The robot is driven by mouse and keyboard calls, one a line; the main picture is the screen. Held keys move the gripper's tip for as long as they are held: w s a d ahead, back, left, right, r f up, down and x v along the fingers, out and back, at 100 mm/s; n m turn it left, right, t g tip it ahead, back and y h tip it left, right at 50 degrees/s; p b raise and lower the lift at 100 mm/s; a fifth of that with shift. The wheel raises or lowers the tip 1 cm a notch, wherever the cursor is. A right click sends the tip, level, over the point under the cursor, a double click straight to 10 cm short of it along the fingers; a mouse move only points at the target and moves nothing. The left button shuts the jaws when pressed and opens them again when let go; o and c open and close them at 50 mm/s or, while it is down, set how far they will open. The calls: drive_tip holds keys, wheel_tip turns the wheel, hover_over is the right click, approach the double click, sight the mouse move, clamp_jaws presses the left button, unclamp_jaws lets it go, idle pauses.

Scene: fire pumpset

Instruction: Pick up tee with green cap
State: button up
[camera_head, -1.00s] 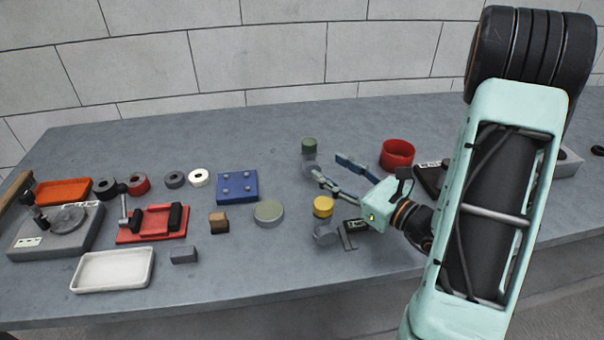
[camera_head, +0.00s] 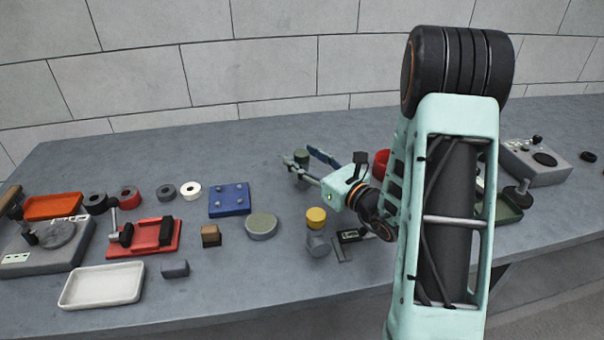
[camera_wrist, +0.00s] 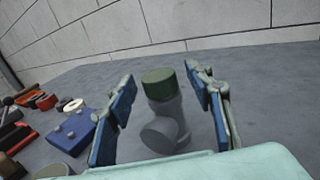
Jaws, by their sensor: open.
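The tee with a green cap (camera_wrist: 165,112) is a grey pipe tee standing upright on the table, its side branch facing my wrist camera. In the head view its green cap (camera_head: 302,154) shows, with the body partly hidden by my gripper. My gripper (camera_head: 311,158) is open, with one blue-padded finger on each side of the tee. In the wrist view the tee sits between the two fingers (camera_wrist: 159,100), with visible gaps on both sides. A second grey tee with a yellow cap (camera_head: 316,218) stands nearer the front edge.
A caliper-like tool (camera_head: 352,236) lies right of the yellow-capped tee. A red ring-shaped bowl (camera_head: 381,160) is partly hidden behind my arm. A round grey-green disc (camera_head: 261,226) and a blue plate (camera_head: 230,200) lie to the left. The table behind the green-capped tee is clear.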

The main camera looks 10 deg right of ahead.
drive_tip(key=shift+w+a, duration=0.1)
drive_tip(key=shift+w, duration=0.15)
clamp_jaws()
drive_tip(key=shift+r, duration=0.1)
idle(0.3)
